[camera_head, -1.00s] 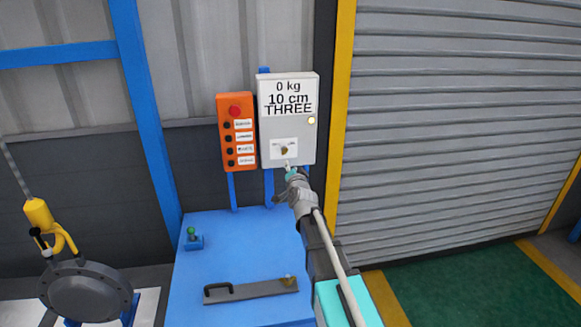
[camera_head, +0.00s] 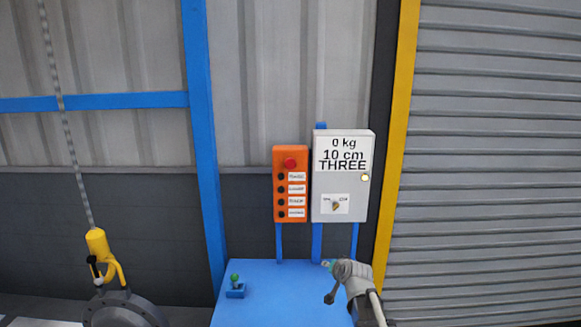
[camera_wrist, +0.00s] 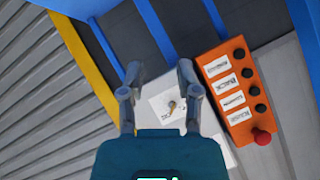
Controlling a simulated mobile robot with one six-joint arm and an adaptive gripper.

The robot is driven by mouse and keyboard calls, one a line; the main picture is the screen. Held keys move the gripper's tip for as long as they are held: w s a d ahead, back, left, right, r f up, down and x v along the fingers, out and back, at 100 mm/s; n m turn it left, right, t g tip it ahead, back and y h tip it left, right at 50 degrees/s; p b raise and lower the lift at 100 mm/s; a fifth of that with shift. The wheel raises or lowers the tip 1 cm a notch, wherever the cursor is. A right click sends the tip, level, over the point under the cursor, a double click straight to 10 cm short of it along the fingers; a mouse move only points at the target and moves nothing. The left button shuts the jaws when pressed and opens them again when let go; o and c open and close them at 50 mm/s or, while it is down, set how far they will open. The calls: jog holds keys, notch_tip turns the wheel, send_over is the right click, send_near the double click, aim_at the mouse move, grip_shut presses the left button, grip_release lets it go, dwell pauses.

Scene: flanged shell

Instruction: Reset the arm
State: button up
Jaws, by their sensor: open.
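My gripper (camera_head: 328,265) is at the lower middle of the head view, below the grey control box (camera_head: 342,190) and over the blue bench. In the wrist view my gripper (camera_wrist: 158,72) has its two fingers spread apart with nothing between them. The control box's small knob (camera_wrist: 171,107) shows between and beyond the fingers, and I see no contact with it. The box reads "0 kg, 10 cm, THREE" in the head view and has a lit round lamp (camera_head: 365,178).
An orange button panel (camera_head: 291,184) with a red button is left of the box. A blue bench (camera_head: 280,300) with a green-topped lever (camera_head: 235,287) stands below. A yellow hook (camera_head: 103,255) hangs over a dark flanged part (camera_head: 125,310) at left. A roller shutter (camera_head: 490,150) is at right.

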jog(key=s+d+f+n+g+h, duration=0.1)
jog(key=s+f+g, duration=0.2)
jog(key=s, duration=0.5)
jog(key=s+d+f+n+g+h, duration=0.1)
jog(key=s+g, duration=0.3)
jog(key=s, duration=0.4)
jog(key=s+d+f+n+g, duration=0.1)
jog(key=s+f+g, duration=0.3)
jog(key=s, duration=0.4)
jog(key=shift+s+d+f+h, duration=0.15)
jog(key=shift+d+f+h, duration=0.2)
jog(key=shift+d+h, duration=0.1)
